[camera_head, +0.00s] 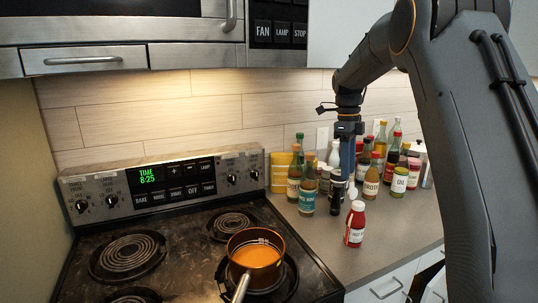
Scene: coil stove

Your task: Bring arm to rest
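My arm reaches down from the top right over the counter. My gripper (348,178) points down among the bottles at the right of the stove. It is seen nearly edge-on, so I cannot tell whether its fingers are apart or closed on anything. A red bottle with a white cap (355,226) stands upright on the counter, in front of and below the gripper. A small white shape shows by the fingertips, too small to make out.
Several bottles and jars, among them a brown one (308,194) and a green-labelled jar (399,182), crowd the counter (320,232) around the gripper. A copper pot (256,257) with orange contents sits on the stove (185,262). A microwave hangs above. The counter's front right is clear.

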